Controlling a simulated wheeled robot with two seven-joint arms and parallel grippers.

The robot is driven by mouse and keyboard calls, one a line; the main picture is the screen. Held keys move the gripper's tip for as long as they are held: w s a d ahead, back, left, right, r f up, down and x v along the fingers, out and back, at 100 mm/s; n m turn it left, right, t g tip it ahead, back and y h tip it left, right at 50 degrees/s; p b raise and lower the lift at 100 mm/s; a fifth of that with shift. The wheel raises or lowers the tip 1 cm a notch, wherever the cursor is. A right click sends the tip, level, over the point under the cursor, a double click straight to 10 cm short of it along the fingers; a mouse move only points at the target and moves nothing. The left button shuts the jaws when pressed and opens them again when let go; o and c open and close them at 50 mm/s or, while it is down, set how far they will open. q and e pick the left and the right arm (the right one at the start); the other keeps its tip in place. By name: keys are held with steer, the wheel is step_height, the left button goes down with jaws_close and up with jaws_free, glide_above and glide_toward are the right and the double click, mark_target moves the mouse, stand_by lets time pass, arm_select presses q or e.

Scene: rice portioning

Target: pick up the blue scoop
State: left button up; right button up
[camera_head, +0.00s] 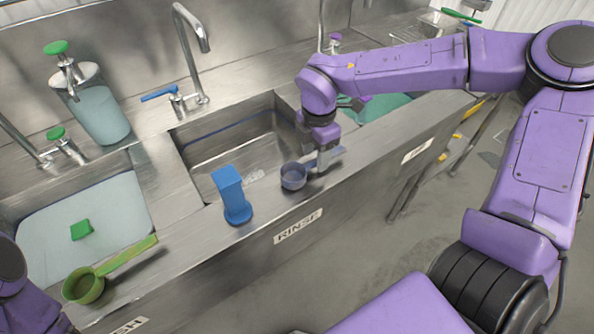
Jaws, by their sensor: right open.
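A bright blue upright block with a round foot (232,195) stands left of the scoop. A green scoop (88,285) lies at the lower left. The rinse sink (190,140) is behind, with a tap (191,45). A clear container (100,108) stands at the back left.

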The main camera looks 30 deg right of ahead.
mark_target(315, 161)
step_height(315, 161, down, 3)
steer(key=shift+f, duration=0.1)
jaws_close()
arm_select(q)
steer(key=shift+r, duration=0.45)
arm_select(e)
steer(key=shift+w+r, duration=0.1)
steer(key=shift+r, duration=0.3)
steer(key=r, duration=0.1)
steer(key=r+b, duration=0.1)
steer(key=r, duration=0.1)
steer(key=shift+s+a, duration=0.15)
steer(key=shift+s, duration=0.15)
arm_select(q)
step_height(315, 161, down, 4)
steer(key=b, duration=0.3)
steer(key=shift+f, duration=0.1)
arm_select(e)
steer(key=s+a+r, duration=0.4)
steer(key=s+r, duration=0.5)
steer(key=s, duration=0.4)
steer(key=shift+r, duration=0.15)
